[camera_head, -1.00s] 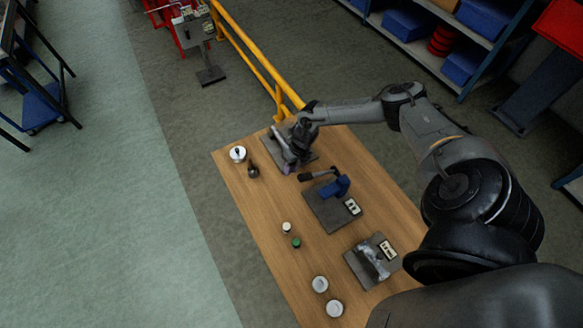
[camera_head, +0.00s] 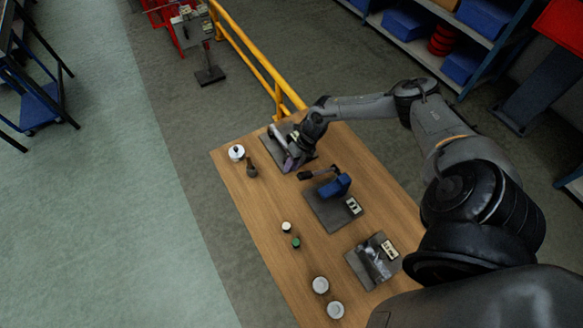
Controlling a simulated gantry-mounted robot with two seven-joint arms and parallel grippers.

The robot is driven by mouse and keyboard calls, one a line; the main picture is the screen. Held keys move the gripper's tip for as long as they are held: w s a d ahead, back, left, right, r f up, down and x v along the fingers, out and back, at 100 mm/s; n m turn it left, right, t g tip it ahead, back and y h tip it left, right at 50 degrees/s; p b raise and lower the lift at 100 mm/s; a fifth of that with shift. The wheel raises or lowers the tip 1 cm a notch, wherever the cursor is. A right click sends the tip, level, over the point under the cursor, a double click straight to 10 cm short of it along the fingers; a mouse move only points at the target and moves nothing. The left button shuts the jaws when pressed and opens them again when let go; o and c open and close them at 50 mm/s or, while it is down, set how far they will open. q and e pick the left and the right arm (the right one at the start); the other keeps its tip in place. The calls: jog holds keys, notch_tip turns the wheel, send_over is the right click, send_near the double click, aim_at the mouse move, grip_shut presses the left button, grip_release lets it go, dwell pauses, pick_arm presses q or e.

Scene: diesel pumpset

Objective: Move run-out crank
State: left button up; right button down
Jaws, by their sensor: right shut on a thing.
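The far fixture is a dark base plate (camera_head: 267,150) at the far end of the wooden table. A grey bar (camera_head: 276,136) on it, which looks like the crank, ends near a purplish part beside the gripper. My right gripper (camera_head: 292,160) comes down from the right over this plate. It is shut on the crank, though the small, dark view and my own wrist partly hide the grip. My left gripper is not in view.
A blue lever fixture (camera_head: 335,186) with a black handle stands close in front. A grey fixture (camera_head: 374,262) is nearer. A white pot (camera_head: 236,152), a dark bottle (camera_head: 251,169) and several small lids line the left side. A yellow rail (camera_head: 262,65) runs behind the table.

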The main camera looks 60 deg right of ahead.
jog(key=s+d+t+y+b, duration=0.1)
jog(key=t+y+b, duration=0.1)
jog(key=y+b, duration=0.1)
jog(key=d+t+y+b, duration=0.1)
jog(key=t+y+b, duration=0.1)
jog(key=y+b, duration=0.2)
jog(key=s+d+t+y+b, duration=0.1)
jog(key=d+t+y+b, duration=0.1)
jog(key=b, duration=0.5)
jog(key=shift+s+r+t+y, duration=0.1)
jog(key=shift+s+t+y, duration=0.25)
jog(key=shift+t+y, duration=0.4)
jog(key=shift+s+d+r+t+y+b, duration=0.15)
jog(key=shift+d+t+y+b, duration=0.2)
jog(key=shift+y+b, duration=0.9)
jog(key=c, duration=1)
grip_release()
